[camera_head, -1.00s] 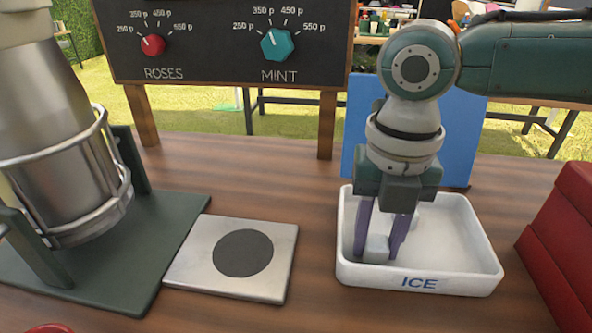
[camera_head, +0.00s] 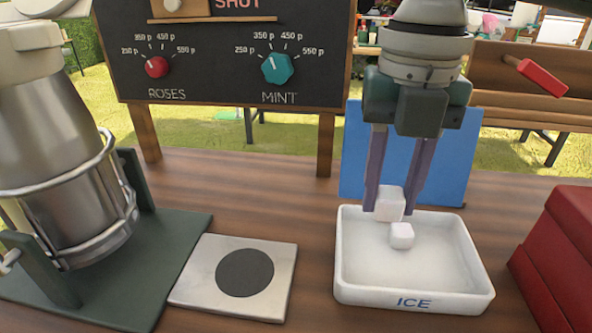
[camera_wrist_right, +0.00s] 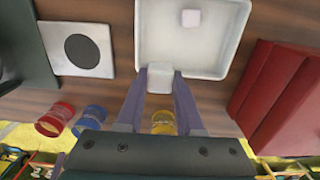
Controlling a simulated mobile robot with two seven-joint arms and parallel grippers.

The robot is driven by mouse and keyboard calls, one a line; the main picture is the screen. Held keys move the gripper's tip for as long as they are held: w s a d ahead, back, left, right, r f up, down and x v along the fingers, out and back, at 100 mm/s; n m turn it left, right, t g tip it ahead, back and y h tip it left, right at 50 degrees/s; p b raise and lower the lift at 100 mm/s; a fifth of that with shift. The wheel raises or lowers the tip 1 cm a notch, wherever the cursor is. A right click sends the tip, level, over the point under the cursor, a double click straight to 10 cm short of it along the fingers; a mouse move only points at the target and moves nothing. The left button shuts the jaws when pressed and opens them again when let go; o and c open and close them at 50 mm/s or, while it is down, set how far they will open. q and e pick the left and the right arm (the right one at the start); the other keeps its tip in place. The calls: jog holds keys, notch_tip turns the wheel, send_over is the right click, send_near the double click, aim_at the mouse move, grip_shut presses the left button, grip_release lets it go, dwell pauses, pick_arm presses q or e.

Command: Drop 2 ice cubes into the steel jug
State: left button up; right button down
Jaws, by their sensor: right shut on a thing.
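My right gripper (camera_head: 391,200) is shut on a white ice cube (camera_head: 389,204), raised above the far part of the ice tray. The held cube also shows between the fingers in the wrist view (camera_wrist_right: 160,77). Another ice cube (camera_head: 402,235) lies in the white tray (camera_head: 345,270) marked ICE; it also shows in the wrist view (camera_wrist_right: 191,18). A large steel vessel (camera_head: 50,130), seemingly the steel jug, stands tilted in a metal-ringed cradle on a dark green base at the left. Its mouth and inside are not visible. My left gripper is not visible.
A metal plate with a dark disc (camera_head: 244,272) lies between the green base (camera_head: 110,285) and the tray. A red block (camera_head: 560,255) stands at right. A chalkboard with ROSES and MINT knobs (camera_head: 277,68) and a blue panel (camera_head: 455,160) stand behind.

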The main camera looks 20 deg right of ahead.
aim_at(390, 193)
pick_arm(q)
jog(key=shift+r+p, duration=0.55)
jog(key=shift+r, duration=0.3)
pick_arm(e)
notch_tip(390, 193, up, 9)
jog(key=shift+f, duration=0.1)
